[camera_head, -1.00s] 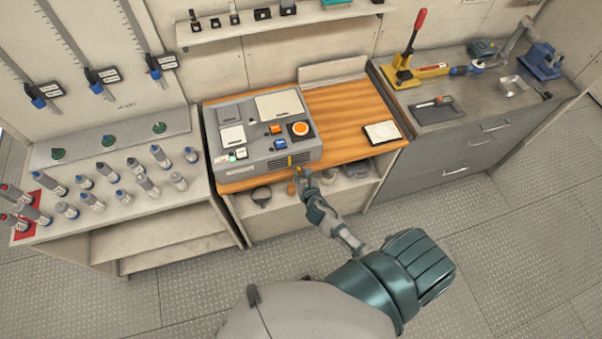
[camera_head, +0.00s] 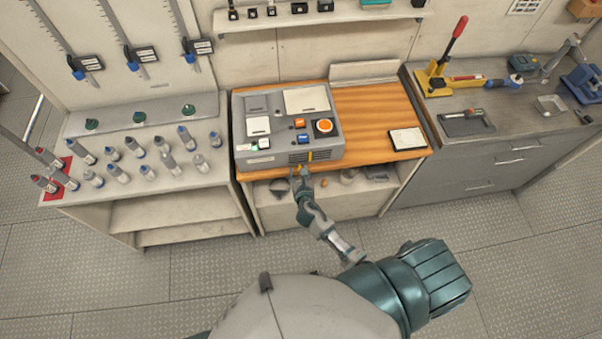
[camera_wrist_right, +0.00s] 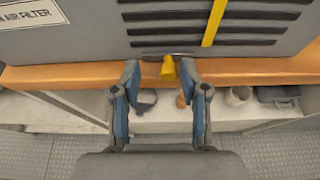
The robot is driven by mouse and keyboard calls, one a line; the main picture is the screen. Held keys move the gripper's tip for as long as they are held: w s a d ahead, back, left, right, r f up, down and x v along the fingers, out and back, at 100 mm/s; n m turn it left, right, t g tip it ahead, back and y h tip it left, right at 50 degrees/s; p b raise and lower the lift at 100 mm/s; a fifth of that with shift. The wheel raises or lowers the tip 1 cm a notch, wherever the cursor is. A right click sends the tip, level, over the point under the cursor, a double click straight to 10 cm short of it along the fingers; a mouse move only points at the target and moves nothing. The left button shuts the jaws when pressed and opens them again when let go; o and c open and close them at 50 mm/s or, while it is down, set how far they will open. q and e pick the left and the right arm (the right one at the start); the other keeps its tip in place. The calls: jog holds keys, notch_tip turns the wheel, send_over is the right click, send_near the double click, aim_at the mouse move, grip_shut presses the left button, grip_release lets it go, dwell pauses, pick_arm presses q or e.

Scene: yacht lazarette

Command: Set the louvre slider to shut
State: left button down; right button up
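The grey control unit (camera_head: 245,130) stands on the wooden worktop, with a louvred vent in its front face. A yellow vertical strip (camera_wrist_right: 213,22) crosses the dark louvre slats; it also shows in the head view (camera_head: 310,156). A small yellow knob (camera_wrist_right: 168,68) sticks out at the unit's lower front edge, left of the strip. My right gripper (camera_wrist_right: 160,72) is open, its fingertips on either side of the knob, with gaps visible; depth contact cannot be told. In the head view my right gripper (camera_head: 300,174) is at the unit's front edge. My left gripper is out of view.
The wooden worktop (camera_head: 375,112) has a white pad (camera_head: 407,139) at right. Below it an open shelf (camera_wrist_right: 65,107) holds small items. Several bottles stand on the left bench (camera_head: 215,178). Buttons and an orange knob (camera_head: 324,126) sit on the unit's top.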

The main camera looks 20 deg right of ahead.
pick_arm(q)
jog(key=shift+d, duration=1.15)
pick_arm(e)
jog(key=d+v, duration=0.1)
jog(key=v, duration=1)
jog(key=shift+s, duration=0.5)
jog(key=shift+a, duration=0.2)
